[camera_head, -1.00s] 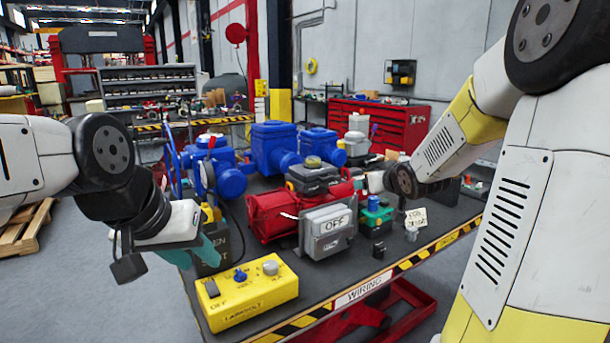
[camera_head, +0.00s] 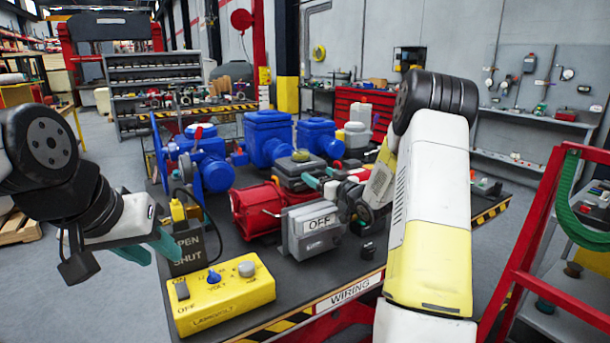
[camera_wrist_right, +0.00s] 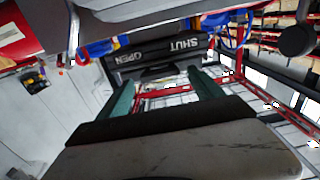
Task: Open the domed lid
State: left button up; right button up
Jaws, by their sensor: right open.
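The dark grey housing (camera_head: 298,170) with a small yellow-green round cap (camera_head: 300,155) on top sits behind the red cylindrical actuator (camera_head: 258,208); I take its rounded top as the domed lid, and it looks closed. My right gripper (camera_head: 322,179) reaches in from the right beside this housing, with teal fingers apart and empty. In the right wrist view the two fingers (camera_wrist_right: 165,95) are spread before a dark part (camera_wrist_right: 160,55) lettered OPEN and SHUT upside down; I see no clear contact.
A grey OFF box (camera_head: 312,231) stands in front of the actuator. A yellow control box (camera_head: 222,293) and a dark OPEN/SHUT box (camera_head: 187,250) are at the front left. Blue valve bodies (camera_head: 268,138) stand behind. A red frame (camera_head: 530,240) is at the right.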

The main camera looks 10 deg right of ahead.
jog(key=shift+w+a, duration=0.25)
jog(key=shift+w, duration=0.45)
grip_shut()
